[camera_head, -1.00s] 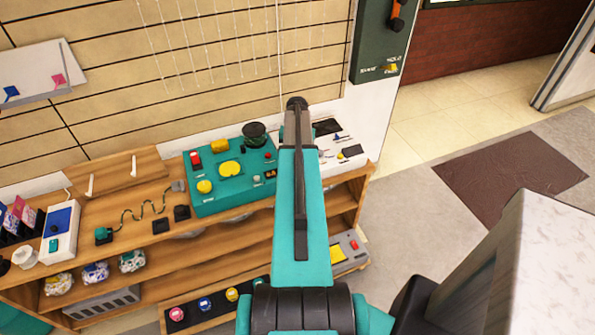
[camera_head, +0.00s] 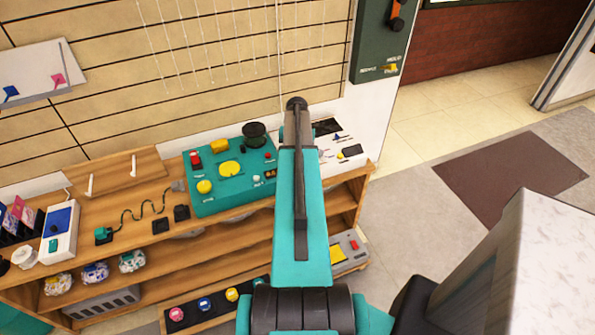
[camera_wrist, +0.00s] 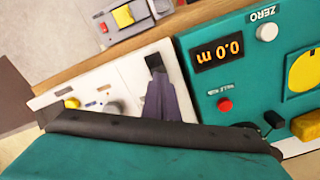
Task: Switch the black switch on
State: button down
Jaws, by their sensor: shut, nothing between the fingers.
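A small black switch (camera_wrist: 155,62) sits on the white panel (camera_wrist: 130,72) beside the teal box in the wrist view. My gripper (camera_wrist: 158,78) is shut and empty, with its dark fingers pointing at the black switch. The fingertips are right at its lower edge in the picture; I cannot tell if they touch it. In the head view my arm covers this part of the panel, so the switch and gripper are hidden there. The right part of the white panel (camera_head: 329,163) shows.
The teal box (camera_head: 235,195) with knobs and a 0.0 m display (camera_wrist: 221,52) stands beside the panel. It carries a small black toggle (camera_wrist: 273,120). A wooden shelf (camera_head: 140,190) holds several other devices.

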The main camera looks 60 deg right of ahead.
jog(key=shift+f, duration=0.6)
dwell(0.6)
jog(key=shift+r, duration=0.15)
notch_tip(320, 180, up, 7)
jog(key=p, duration=0.3)
dwell(0.9)
dwell(0.5)
